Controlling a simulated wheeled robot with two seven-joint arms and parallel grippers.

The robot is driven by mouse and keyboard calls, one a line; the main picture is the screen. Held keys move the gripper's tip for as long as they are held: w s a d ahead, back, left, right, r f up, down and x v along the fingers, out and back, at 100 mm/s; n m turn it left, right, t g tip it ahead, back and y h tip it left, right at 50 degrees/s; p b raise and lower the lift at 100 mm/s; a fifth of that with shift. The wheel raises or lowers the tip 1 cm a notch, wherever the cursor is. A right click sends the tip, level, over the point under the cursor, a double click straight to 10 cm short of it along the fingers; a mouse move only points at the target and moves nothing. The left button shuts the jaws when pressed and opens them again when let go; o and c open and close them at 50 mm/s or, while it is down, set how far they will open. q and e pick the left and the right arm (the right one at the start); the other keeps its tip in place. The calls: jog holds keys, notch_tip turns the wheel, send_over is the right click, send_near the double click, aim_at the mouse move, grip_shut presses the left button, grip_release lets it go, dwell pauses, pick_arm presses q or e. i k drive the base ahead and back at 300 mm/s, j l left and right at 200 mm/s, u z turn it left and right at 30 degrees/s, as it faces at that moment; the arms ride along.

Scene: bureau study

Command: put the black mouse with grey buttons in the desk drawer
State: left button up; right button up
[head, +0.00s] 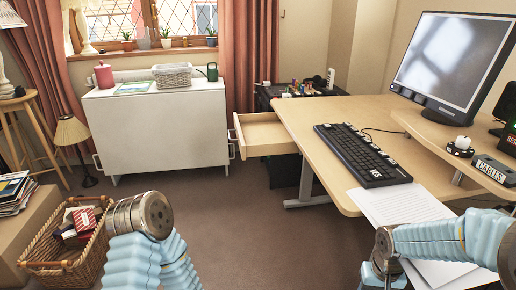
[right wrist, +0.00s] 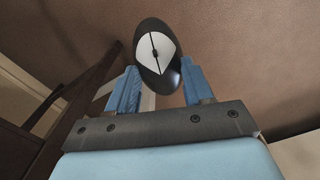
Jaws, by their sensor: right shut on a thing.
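The black mouse with grey buttons (right wrist: 157,48) is in the right wrist view, held between the two blue fingers of my right gripper (right wrist: 160,78). Its light button area faces the camera. In the head view the mouse is hidden or out of frame, below the desk's near right side where my right arm comes in. The desk drawer (head: 262,151) is pulled open at the left side of the wooden desk (head: 302,110), and its inside looks empty from here. My left arm shows at the lower left of the head view, but its gripper's fingers do not show.
A black keyboard (head: 361,154) and white papers (head: 400,204) lie on the desk, near a monitor (head: 455,60). A white cabinet (head: 160,130) stands left of the drawer. A wicker basket (head: 62,258) is at lower left. The carpet before the drawer is clear.

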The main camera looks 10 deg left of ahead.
aim_at(257, 137)
jog(key=i+j, duration=0.3)
jog(key=j, duration=0.2)
jog(key=i+j+u, duration=0.1)
jog(key=i+j, duration=0.2)
jog(key=j, duration=0.2)
